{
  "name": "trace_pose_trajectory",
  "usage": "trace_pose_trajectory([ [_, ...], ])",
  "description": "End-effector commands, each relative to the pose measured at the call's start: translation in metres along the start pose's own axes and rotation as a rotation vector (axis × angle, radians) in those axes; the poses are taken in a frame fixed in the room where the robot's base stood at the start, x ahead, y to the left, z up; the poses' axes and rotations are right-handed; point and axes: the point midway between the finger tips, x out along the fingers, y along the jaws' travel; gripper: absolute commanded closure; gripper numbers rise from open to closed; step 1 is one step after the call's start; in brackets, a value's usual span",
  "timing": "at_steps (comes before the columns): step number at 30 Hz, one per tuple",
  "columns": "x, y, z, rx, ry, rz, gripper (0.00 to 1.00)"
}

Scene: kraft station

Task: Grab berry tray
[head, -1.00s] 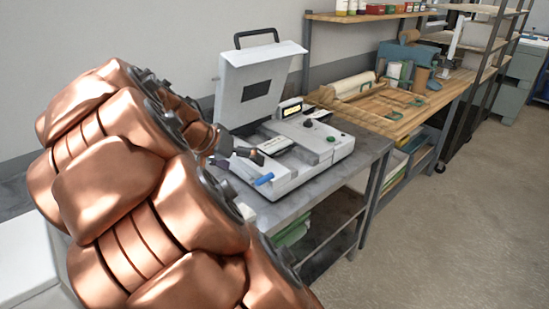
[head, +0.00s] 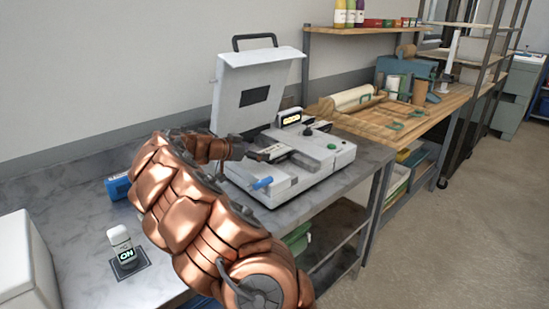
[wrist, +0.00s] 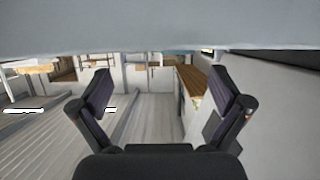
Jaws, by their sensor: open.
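I cannot make out a berry tray in either view. A white benchtop machine (head: 310,160) with its lid (head: 255,90) raised stands on the grey table. My gripper (head: 240,151) is at the left side of the machine's top in the head view, small and partly hidden by my copper-coloured arm. In the wrist view my gripper (wrist: 160,100) has its two dark fingers wide apart, with nothing visible between them. A pale surface (wrist: 160,25) fills the top of the wrist view.
The grey table (head: 70,190) carries a blue object (head: 118,187) and a small white device (head: 122,245) reading "ON" at left. A white box (head: 25,265) is at the lower left. A wooden bench (head: 390,118) with rolls stands beyond the machine. Open floor (head: 440,240) lies right.

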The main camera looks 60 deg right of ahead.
Motion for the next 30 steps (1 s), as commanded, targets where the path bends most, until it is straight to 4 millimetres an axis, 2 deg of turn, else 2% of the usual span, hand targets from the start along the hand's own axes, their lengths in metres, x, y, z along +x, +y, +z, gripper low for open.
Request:
trace_pose_trajectory([
  [16, 0.055, -0.001, 0.007, -0.002, -0.002, 0.002, 0.00],
  [26, 0.061, -0.002, 0.008, -0.001, 0.000, 0.000, 0.00],
  [30, 0.061, -0.002, 0.008, -0.001, 0.000, 0.000, 0.11],
])
